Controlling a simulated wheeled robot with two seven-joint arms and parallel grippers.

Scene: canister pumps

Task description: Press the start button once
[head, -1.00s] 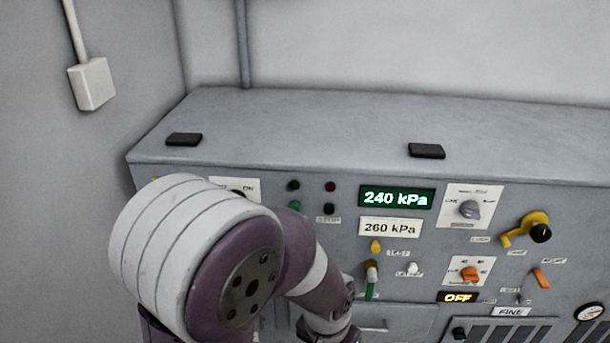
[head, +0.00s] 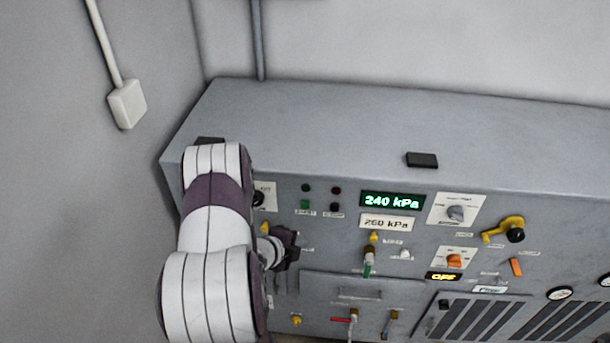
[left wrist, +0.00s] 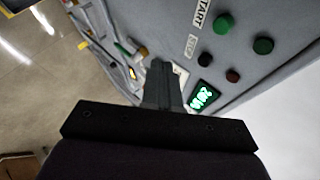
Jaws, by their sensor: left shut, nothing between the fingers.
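The green start button (head: 305,204) is on the grey front panel, above a small label, left of the black button (head: 337,207). In the left wrist view the green button (left wrist: 223,23) sits beside a label reading START. My left gripper (head: 291,243) is in front of the panel, below and slightly left of the green button. It is apart from the button in the picture. In the left wrist view its fingers (left wrist: 158,68) are closed together with nothing between them. My right gripper is not in view.
A dark green lamp (head: 306,188) and a red lamp (head: 336,190) sit above the buttons. A display (head: 392,201) reads 240 kPa. Knobs, a yellow lever (head: 503,230) and small valves crowd the panel to the right. My left arm hides the panel's left end.

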